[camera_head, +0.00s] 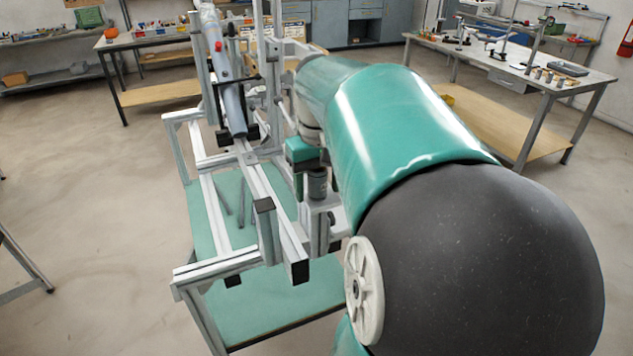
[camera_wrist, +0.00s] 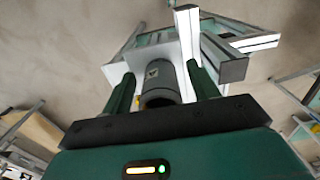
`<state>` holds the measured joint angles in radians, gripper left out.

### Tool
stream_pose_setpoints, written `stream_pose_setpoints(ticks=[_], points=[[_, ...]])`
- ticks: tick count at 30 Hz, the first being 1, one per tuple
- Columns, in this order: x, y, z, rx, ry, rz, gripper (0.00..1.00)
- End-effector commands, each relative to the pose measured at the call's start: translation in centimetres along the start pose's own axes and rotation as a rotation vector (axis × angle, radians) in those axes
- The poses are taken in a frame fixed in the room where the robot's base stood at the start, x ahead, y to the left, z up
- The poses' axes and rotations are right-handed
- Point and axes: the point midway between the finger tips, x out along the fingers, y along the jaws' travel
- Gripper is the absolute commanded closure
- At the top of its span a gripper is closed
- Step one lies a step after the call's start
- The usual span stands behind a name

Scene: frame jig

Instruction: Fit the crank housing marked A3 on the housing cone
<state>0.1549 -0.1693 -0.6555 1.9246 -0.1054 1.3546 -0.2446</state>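A grey cylindrical housing (camera_wrist: 162,82) with a small pale mark shows between the fingers in the wrist view. The mark is too small to read, so I cannot confirm A3. The housing also shows in the head view (camera_head: 317,183), upright over a light grey block on the frame jig. My gripper (camera_wrist: 161,85) has its two green fingers on either side of the housing, with narrow gaps that look clear of it. In the head view the green gripper body (camera_head: 303,151) is right beside and above the housing. A housing cone is not distinguishable; anything inside the housing is hidden.
The aluminium frame jig (camera_head: 223,262) has bars close around my gripper. A grey tube (camera_head: 232,108) slants upward at its far left. A bar end (camera_wrist: 226,64) stands near the right finger. Workbenches (camera_head: 560,78) stand farther back; floor at left is open.

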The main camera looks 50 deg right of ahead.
Motion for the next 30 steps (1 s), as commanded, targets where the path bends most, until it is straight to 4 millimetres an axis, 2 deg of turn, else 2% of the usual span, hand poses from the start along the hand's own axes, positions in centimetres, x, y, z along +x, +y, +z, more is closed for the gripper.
stream_pose_setpoints(ticks=[8,11,24,30], points=[[-0.8,0.0,0.0,0.0,0.001,0.0,0.4],[-2.2,0.0,-0.1,0.0,0.003,0.0,0.4],[-11.4,0.0,-0.1,0.0,0.002,0.002,0.4],[-13.6,0.0,0.0,0.0,0.001,0.0,0.4]])
